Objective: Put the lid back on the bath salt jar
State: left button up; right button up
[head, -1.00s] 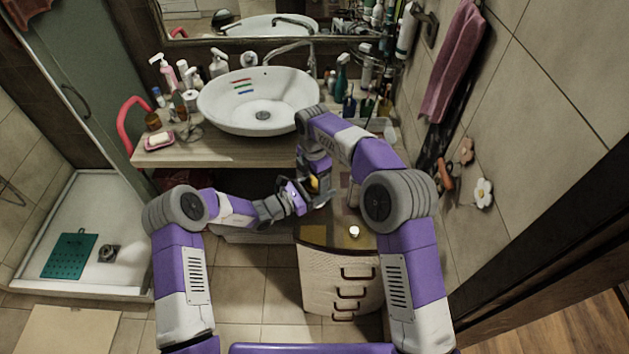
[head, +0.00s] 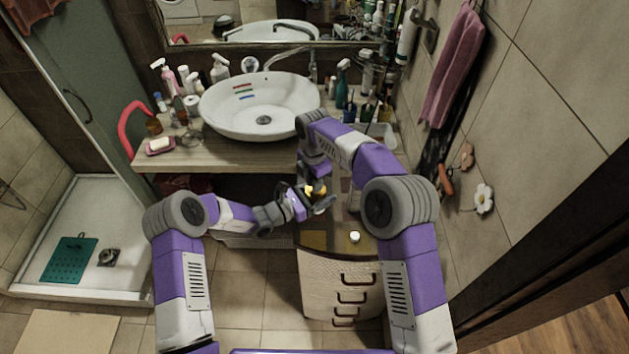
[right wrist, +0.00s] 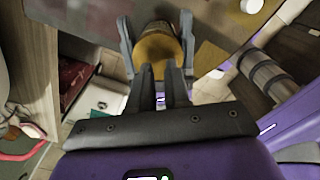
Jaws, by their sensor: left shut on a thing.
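A round amber thing (head: 316,189), which looks like the jar, is between the fingers of my left gripper (head: 317,200). In the right wrist view, the left gripper's two pale fingers clasp the amber thing (right wrist: 157,52) from both sides. My right gripper (right wrist: 160,68) is just above it, its dark fingers apart by a narrow gap with nothing visible between them. In the head view the right fingers are mostly hidden by my arm. A small cream round piece (head: 355,236), possibly the lid, lies on the drawer cabinet; it also shows in the right wrist view (right wrist: 251,5).
The drawer cabinet (head: 340,285) stands below my right forearm, with bare top around the cream piece. The wooden counter (head: 235,155) holds a white basin (head: 258,103), several bottles and a soap dish (head: 160,145). A tiled wall is close on the right.

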jog(key=shift+f, duration=0.3)
pick_arm(q)
jog(key=shift+r, duration=0.1)
pick_arm(e)
jog(key=shift+f, duration=0.65)
jog(key=shift+r, duration=0.1)
jog(key=shift+r, duration=2)
pick_arm(q)
grip_shut()
pick_arm(e)
jog(key=shift+o, duration=0.2)
jog(key=o, duration=0.5)
